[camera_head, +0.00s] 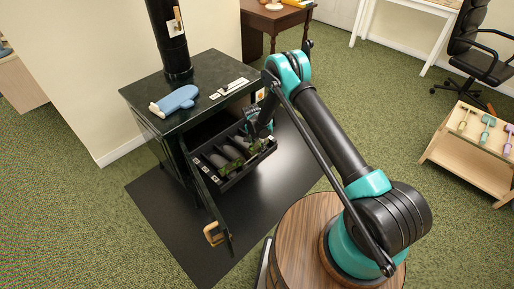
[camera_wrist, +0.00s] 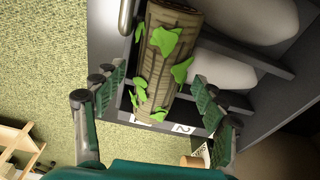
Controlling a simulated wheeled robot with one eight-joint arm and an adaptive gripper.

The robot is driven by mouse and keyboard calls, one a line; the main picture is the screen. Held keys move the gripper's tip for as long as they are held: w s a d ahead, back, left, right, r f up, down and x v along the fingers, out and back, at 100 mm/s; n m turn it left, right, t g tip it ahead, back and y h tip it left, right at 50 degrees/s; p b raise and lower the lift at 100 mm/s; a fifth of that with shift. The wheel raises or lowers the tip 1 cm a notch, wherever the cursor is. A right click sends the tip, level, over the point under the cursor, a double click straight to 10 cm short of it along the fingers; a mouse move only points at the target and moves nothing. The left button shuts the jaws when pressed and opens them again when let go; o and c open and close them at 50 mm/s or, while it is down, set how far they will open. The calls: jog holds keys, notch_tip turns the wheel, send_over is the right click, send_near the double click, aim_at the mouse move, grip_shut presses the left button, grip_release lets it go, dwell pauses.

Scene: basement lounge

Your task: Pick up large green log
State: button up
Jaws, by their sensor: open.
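A brown log with bright green leaf patches (camera_wrist: 160,50) lies in a slot of a dark divided tray in the wrist view. My gripper (camera_wrist: 157,80) is open, with one finger on each side of the log's near end and gaps showing on both sides. In the head view my gripper (camera_head: 259,124) is over the right end of the black tray (camera_head: 226,186), which sits at the front of the black stove (camera_head: 160,122).
Pale grey logs (camera_wrist: 222,70) lie in neighbouring slots. The stove door (camera_head: 208,205) hangs open at the front left, with a wooden handle (camera_head: 213,233). A blue mitt (camera_head: 175,100) lies on the stove top.

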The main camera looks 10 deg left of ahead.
jog(key=shift+w+f, duration=0.1)
jog(key=shift+f, duration=0.75)
jog(key=c, duration=1.4)
